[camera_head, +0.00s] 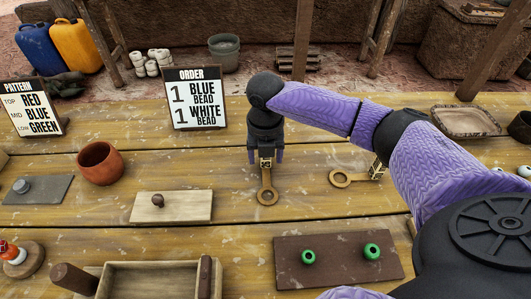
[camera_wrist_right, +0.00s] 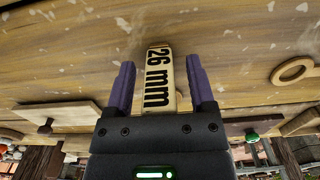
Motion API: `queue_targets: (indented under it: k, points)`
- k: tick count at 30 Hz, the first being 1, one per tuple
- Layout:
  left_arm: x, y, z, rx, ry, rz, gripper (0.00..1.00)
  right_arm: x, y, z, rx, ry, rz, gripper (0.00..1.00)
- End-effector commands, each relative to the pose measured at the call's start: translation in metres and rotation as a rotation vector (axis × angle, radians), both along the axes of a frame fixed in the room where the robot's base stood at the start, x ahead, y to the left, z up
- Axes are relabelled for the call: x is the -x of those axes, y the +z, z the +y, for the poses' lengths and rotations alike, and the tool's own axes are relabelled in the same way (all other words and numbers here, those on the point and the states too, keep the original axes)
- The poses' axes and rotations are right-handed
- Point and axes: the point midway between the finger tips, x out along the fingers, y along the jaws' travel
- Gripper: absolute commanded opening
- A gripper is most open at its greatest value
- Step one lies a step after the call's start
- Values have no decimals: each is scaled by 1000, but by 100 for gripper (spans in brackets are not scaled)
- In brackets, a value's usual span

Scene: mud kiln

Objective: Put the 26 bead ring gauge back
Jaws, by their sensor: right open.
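My right gripper (camera_head: 266,158) points down over the gauge's label end. In the right wrist view my right gripper (camera_wrist_right: 161,75) has its purple fingers apart, one on each side of the label, with gaps visible. A second ring gauge (camera_head: 341,179) lies to the right, partly behind my right arm. My left gripper is out of view.
A brown board (camera_head: 300,275) with two green beads is in front. A pale lidded block (camera_head: 170,208) and an orange cup (camera_head: 100,162) are left. The order sign (camera_head: 193,98) stands behind. A shallow tray (camera_head: 466,121) is at the back right.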

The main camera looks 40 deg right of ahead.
Motion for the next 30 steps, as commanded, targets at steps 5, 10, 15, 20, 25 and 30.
queue_targets:
  k: [5, 10, 15, 20, 25, 30]
  points:
    - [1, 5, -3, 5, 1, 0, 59, 0, 12, 0, 0, 0, -4, 70]
    - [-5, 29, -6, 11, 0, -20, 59, -1, 62, 0, -1, 0, -8, 70]
    - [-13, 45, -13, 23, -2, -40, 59, 0, 104, 0, -2, 0, -5, 70]
    - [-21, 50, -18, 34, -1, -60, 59, 0, 122, 0, -1, 0, -2, 70]
    - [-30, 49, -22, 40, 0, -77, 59, 0, 123, 0, -1, -1, 1, 70]
    - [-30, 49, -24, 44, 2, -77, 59, 0, 123, 0, -1, -1, 0, 70]
